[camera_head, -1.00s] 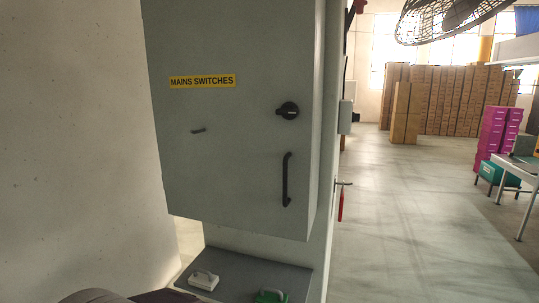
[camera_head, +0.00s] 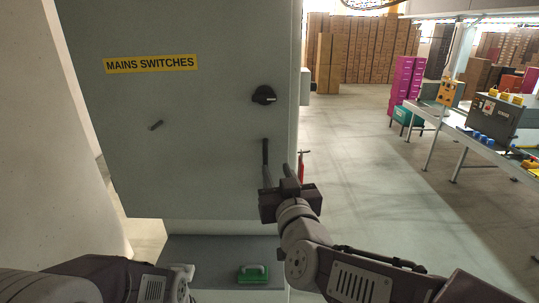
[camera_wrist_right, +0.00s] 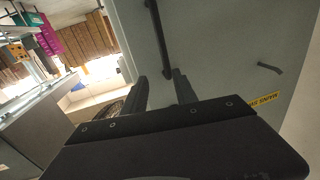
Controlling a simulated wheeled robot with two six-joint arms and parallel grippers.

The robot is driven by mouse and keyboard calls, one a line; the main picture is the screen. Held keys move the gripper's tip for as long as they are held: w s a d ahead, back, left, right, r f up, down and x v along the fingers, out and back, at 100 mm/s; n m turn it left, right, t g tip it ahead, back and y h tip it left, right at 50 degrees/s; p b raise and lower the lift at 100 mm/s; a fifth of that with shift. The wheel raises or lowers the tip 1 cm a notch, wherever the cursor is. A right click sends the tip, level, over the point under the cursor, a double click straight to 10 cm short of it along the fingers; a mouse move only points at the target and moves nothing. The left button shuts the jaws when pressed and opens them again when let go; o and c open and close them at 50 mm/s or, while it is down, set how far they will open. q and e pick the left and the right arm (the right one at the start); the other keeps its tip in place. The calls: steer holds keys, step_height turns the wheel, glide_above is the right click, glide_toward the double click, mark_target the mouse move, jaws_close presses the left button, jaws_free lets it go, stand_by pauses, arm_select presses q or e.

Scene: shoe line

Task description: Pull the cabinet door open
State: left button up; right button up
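In the right wrist view the handle (camera_wrist_right: 156,42) runs down toward the gap between the two spread fingers (camera_wrist_right: 161,80). I cannot tell whether a finger touches it. My left arm shows at bottom left; its gripper is not seen.
A workbench (camera_head: 455,130) stands to the right, with open floor (camera_head: 350,150) between.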

mark_target(266, 160)
steer(key=w+a, duration=0.1)
steer(key=w, duration=0.1)
steer(key=w+a+p, duration=0.1)
steer(key=w, duration=0.2)
steer(key=w+a+p, duration=0.1)
steer(key=w, duration=0.1)
steer(key=shift+w+a, duration=0.15)
steer(key=shift+a, duration=0.15)
steer(key=shift+w+d+f, duration=0.1)
steer(key=shift+w+d, duration=0.1)
steer(key=shift+d, duration=0.45)
steer(key=shift+a, duration=0.35)
jaws_close()
arm_select(q)
steer(key=shift+w+a+r, duration=0.1)
steer(key=shift+a+r, duration=0.15)
steer(key=shift+r, duration=0.3)
steer(key=shift+w+a+r, duration=0.1)
steer(key=shift+a+r, duration=0.15)
steer(key=shift+r, duration=0.25)
arm_select(e)
steer(key=shift+d, duration=0.1)
